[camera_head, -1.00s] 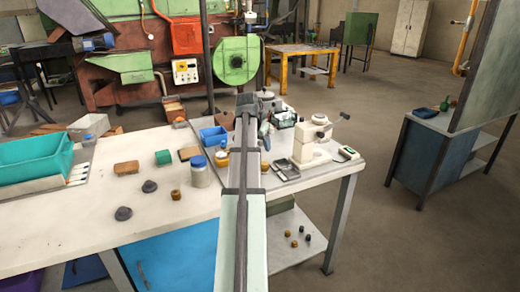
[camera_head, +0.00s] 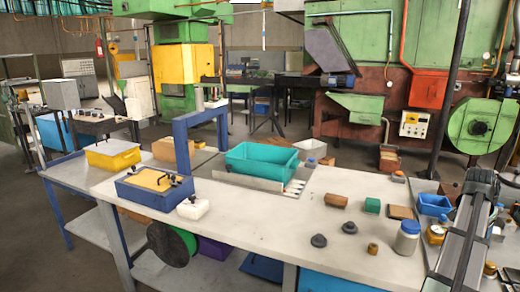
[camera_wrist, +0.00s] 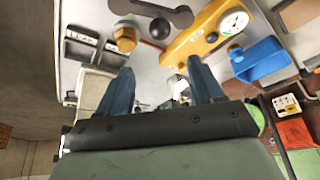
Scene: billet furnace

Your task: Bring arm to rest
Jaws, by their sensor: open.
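My gripper (camera_wrist: 160,68) shows in the wrist view with its two blue fingers spread apart and nothing between them. In the head view my arm extends up from the bottom right corner over the right end of the white workbench (camera_head: 262,226). The gripper itself cannot be made out there. The wrist view shows a yellow block with a round gauge (camera_wrist: 233,22), a brass hex piece (camera_wrist: 125,40), a dark ball (camera_wrist: 160,28) and a blue bin (camera_wrist: 262,60) beyond the fingers. I cannot tell whether the fingers touch anything.
Several small blocks and dark knobs lie near the jar. A blue frame (camera_head: 182,148) rises at the back. The bench's front middle is clear.

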